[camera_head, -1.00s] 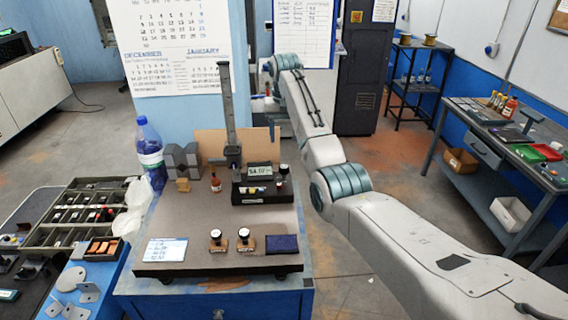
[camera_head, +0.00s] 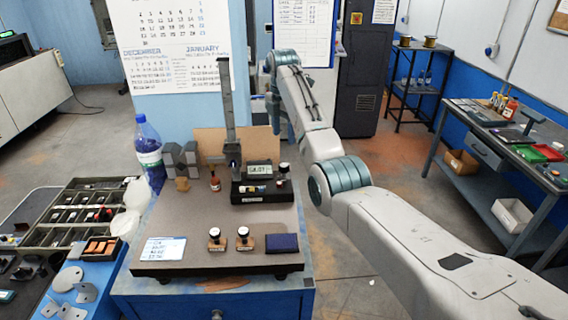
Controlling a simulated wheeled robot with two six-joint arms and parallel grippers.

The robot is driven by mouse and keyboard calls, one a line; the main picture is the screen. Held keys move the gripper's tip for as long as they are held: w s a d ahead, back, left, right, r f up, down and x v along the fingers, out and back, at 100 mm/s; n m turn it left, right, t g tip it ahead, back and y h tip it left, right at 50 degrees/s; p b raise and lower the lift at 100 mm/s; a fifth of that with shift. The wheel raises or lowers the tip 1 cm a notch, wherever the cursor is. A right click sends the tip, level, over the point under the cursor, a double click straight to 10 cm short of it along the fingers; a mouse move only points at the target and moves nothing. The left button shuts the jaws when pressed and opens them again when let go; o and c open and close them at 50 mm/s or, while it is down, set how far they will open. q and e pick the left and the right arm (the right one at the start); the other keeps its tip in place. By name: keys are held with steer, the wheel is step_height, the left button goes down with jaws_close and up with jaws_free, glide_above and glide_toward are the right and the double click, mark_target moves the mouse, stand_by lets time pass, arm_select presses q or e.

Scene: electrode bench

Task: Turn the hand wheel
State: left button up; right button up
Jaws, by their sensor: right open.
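The measuring stand is a dark base (camera_head: 262,191) with a tall grey column (camera_head: 227,105) and a small lit display (camera_head: 259,169), at the back of the dark bench plate. A small dark knob with a pale top (camera_head: 284,168) is at the right end of the base. I cannot tell for sure which part is the hand wheel. My right arm comes in from the right. Its gripper (camera_head: 274,122) is small and mostly hidden by the wrist, above and behind the base's right end, apart from the knob. It is open, with nothing seen in it. My left gripper is out of view.
On the plate (camera_head: 200,222) are a white card (camera_head: 164,249), two small round-topped pieces (camera_head: 242,237) and a dark blue pad (camera_head: 282,243). Grey V-shaped blocks (camera_head: 181,159) and a bottle (camera_head: 149,155) stand left. A sorting tray (camera_head: 60,222) is further left. The plate's middle is clear.

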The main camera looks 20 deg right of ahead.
mark_target(284, 164)
step_height(284, 164, down, 3)
steer(key=shift+s+f+n+b, duration=0.15)
steer(key=shift+n+b, duration=0.15)
steer(key=shift+b, duration=0.2)
step_height(284, 164, down, 6)
steer(key=p, duration=0.3)
steer(key=shift+f+p, duration=0.25)
steer(key=shift+p, duration=0.05)
steer(key=shift+f, duration=0.55)
steer(key=shift+c, duration=0.2)
steer(key=c, duration=0.9)
